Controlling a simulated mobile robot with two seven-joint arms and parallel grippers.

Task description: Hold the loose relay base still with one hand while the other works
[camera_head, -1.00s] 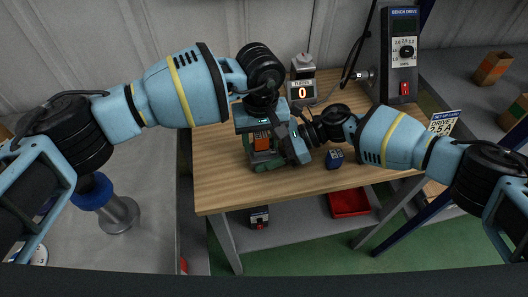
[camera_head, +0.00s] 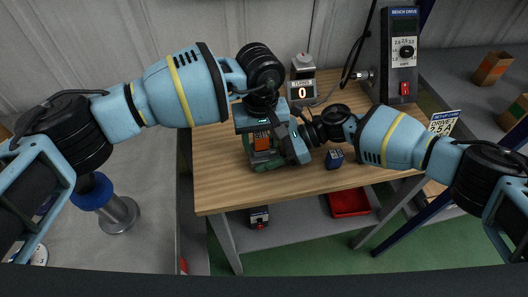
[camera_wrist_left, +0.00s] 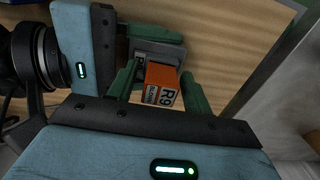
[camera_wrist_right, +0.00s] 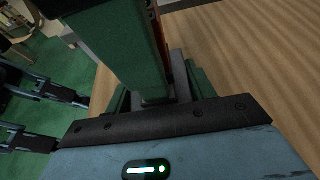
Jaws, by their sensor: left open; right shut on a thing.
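The orange relay (camera_head: 261,137), marked R9, stands at the left of the wooden bench. It also shows in the left wrist view (camera_wrist_left: 161,85), set against a grey base (camera_wrist_left: 160,50). My left gripper (camera_head: 262,128) reaches down over it; its green fingers stand open on either side of the relay. My right gripper (camera_head: 277,154) comes in from the right, low at the bench, and is shut on the grey base. In the right wrist view, a large green finger hides most of the relay and base.
A small dark blue block (camera_head: 334,159) lies on the bench right of the grippers. A turns counter (camera_head: 303,91) reading 0 and the bench drive (camera_head: 402,55) stand at the back. A red bin (camera_head: 349,203) is on the lower shelf. The bench's front left (camera_head: 225,190) is clear.

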